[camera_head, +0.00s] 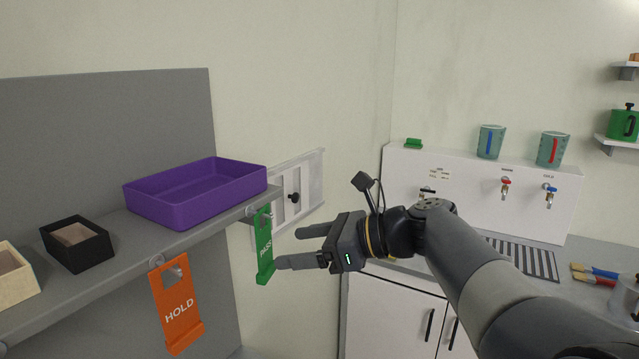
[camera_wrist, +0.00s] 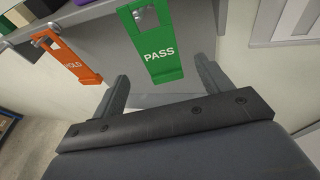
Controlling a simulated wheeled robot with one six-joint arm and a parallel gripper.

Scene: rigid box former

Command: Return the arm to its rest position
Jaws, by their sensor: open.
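My gripper (camera_head: 297,247) is open, with nothing between its fingers. In the head view it is stretched out to the left, beside the green PASS tag (camera_head: 264,246). The tag hangs from a hook at the shelf's right end. In the wrist view the PASS tag (camera_wrist: 156,45) hangs ahead of my two spread fingers (camera_wrist: 162,92), and I see no finger closed on it. Whether a finger touches it, I cannot tell.
An orange HOLD tag (camera_head: 177,307) hangs farther left on the grey shelf (camera_head: 110,262). A purple tray (camera_head: 178,215) and a black box (camera_head: 75,258) stand on top. A white dispenser (camera_head: 455,207) with taps and cups stands right, behind my arm.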

